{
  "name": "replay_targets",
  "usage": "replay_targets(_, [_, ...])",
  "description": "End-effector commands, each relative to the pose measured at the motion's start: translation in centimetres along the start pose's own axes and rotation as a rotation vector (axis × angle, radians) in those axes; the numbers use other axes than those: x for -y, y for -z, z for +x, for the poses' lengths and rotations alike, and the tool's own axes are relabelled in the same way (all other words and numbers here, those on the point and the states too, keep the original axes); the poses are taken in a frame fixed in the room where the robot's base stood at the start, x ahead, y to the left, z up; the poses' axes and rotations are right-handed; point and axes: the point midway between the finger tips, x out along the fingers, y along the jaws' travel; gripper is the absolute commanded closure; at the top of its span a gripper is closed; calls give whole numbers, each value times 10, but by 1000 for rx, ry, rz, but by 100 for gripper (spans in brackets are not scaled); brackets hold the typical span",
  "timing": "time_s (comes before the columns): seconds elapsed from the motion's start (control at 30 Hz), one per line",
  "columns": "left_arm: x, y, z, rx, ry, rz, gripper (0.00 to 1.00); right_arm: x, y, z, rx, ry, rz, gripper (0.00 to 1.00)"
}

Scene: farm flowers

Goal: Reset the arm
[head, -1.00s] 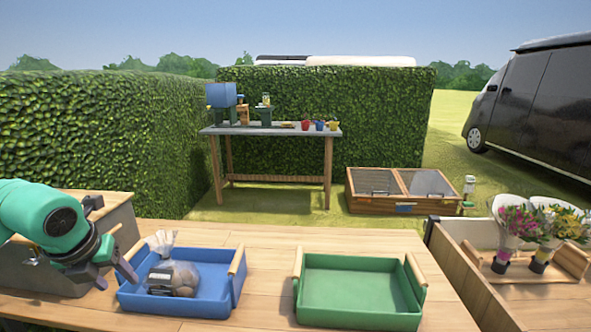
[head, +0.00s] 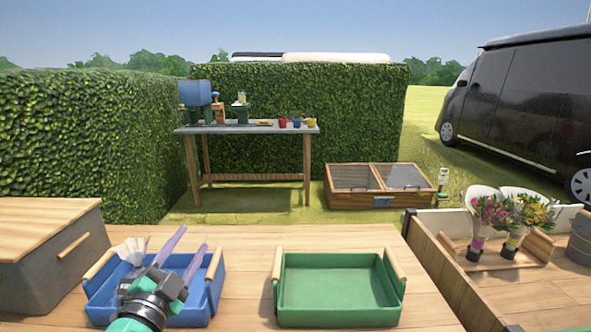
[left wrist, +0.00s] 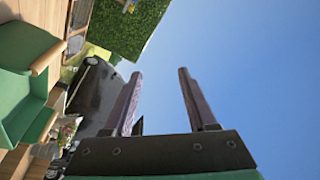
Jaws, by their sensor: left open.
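My left gripper (head: 183,252) is in the lower left of the head view, in front of the blue tray (head: 213,298). Its two fingers point up and away, apart and empty. In the left wrist view the fingers (left wrist: 158,95) stand open against the sky with nothing between them. The gripper hides much of the blue tray; a pale top of a bag (head: 131,250) shows beside it, and the rest of the bag is hidden. My right gripper does not show.
A green tray (head: 340,290) with wooden handles stands empty on the wooden table (head: 245,250). A grey box (head: 60,260) with a wooden lid is at the left. Wrapped flower bouquets (head: 510,215) stand at the right. A workbench (head: 245,130) and cold frame (head: 380,190) are farther back.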

Motion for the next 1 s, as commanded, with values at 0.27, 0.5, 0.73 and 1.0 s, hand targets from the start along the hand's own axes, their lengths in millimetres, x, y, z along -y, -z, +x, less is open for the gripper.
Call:
replay_targets(0.27, [-118, -148, -117, 804, -259, -475, 43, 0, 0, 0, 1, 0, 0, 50])
replay_targets(0.5, [-190, -161, -216, 1157, -524, -647, 43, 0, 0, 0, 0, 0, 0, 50])
replay_targets(0.73, [-248, -173, -266, 1323, -692, -711, 43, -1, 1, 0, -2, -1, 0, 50])
replay_targets(1.0, [-341, -240, -288, 1364, -724, -696, 43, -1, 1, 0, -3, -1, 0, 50])
